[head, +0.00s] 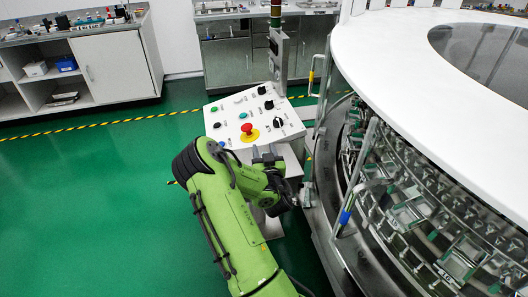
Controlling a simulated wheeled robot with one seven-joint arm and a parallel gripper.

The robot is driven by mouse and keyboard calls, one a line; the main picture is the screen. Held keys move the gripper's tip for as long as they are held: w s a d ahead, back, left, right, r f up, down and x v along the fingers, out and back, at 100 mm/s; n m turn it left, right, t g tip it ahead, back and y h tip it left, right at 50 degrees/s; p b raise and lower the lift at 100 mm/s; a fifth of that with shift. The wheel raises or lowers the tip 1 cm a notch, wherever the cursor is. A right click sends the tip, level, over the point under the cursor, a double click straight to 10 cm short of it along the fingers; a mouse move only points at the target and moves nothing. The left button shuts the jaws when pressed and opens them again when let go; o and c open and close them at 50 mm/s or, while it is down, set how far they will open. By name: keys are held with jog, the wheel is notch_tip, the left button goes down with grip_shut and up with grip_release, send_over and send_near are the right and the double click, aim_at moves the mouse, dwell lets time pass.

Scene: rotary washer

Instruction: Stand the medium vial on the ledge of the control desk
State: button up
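The control desk (234,108) stands in the middle of the head view, with a sloped white panel. It carries knobs, green buttons and a red stop button (248,128) on a yellow disc. My green arm reaches up from the bottom and partly covers the desk's near side, so I cannot make out its ledge clearly. I cannot make out the medium vial.
The round washer (420,95) with its white top fills the right, with metal holders around its side. A frame post with a blue grip (345,216) stands close right of my gripper. A signal pole (278,50) rises behind the desk. Green floor (100,190) is clear at left.

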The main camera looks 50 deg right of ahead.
jog(key=shift+r, duration=0.15)
jog(key=p+v, duration=0.1)
jog(key=v, duration=0.6)
jog(key=shift+s+p, duration=0.1)
jog(key=shift+p, duration=0.2)
jog(key=shift+a+r, duration=0.15)
jog(key=shift+r, duration=0.05)
jog(key=w+m+g, duration=0.1)
jog(key=w+a+r+m+g, duration=0.1)
jog(key=shift+w+a+r+y, duration=0.15)
jog(key=shift+w+y, duration=0.1)
jog(key=shift+y, duration=0.05)
jog(key=a+r+n+g+y, duration=0.1)
jog(key=a+r+y, duration=0.3)
jog(key=a, duration=0.4)
jog(key=a+r+n+g+y, duration=0.1)
jog(key=a+r+y, duration=0.2)
jog(key=a, duration=0.5)
jog(key=s+a+r+n+g+y, duration=0.2)
jog(key=s+a+r+n, duration=0.1)
jog(key=s+a, duration=0.4)
jog(key=s+a+r+n+g+y, duration=0.1)
jog(key=s+a+r+n+g, duration=0.1)
jog(key=s+a, duration=0.5)
jog(key=s+r+n, duration=0.1)
jog(key=s+n, duration=0.1)
jog(key=s, duration=0.2)
jog(key=shift+r+n+y, duration=0.2)
jog(key=shift+n+y, duration=0.2)
